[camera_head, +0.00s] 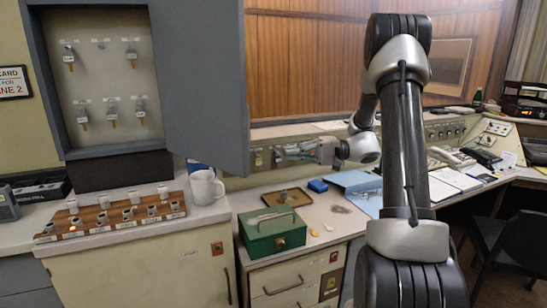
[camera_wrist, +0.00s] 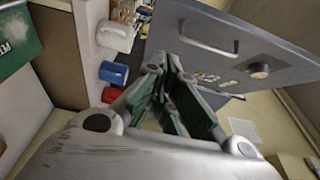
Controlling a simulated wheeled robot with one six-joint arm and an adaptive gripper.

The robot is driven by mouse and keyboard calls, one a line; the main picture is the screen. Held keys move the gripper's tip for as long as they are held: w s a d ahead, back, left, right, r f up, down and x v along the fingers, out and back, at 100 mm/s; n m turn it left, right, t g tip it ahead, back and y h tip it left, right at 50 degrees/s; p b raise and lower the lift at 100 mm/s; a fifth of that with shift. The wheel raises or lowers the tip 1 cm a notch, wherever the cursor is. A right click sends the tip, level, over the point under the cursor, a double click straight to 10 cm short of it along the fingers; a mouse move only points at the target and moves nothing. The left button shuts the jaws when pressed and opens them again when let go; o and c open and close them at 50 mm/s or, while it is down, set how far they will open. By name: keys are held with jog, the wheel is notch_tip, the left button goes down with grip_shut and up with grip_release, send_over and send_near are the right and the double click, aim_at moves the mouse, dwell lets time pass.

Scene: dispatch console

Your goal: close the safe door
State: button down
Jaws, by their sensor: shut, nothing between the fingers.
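The safe is a grey wall cabinet (camera_head: 100,146) with several tagged keys hanging inside. Its grey door (camera_head: 205,80) stands wide open to the right, with its plain inner face showing in the head view. The wrist view shows the door's outer face (camera_wrist: 215,22), with a bar handle (camera_wrist: 208,42) and a round knob (camera_wrist: 259,70). My gripper (camera_head: 278,155) is just right of the door's free lower edge, on the outer side. In the wrist view its fingers (camera_wrist: 163,62) are together and empty, close to the door. I cannot tell whether they touch it.
A white mug (camera_head: 205,187) and a wooden rack (camera_head: 112,217) of small pieces stand on the counter below the safe. A green cash box (camera_head: 272,233), a brown tray (camera_head: 286,198) and a blue folder (camera_head: 355,181) are on the desk. A black chair (camera_head: 508,240) stands right.

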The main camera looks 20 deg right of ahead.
jog(key=s+x, duration=0.2)
jog(key=x, duration=1)
jog(key=shift+s+a, duration=0.35)
jog(key=shift+a, duration=0.15)
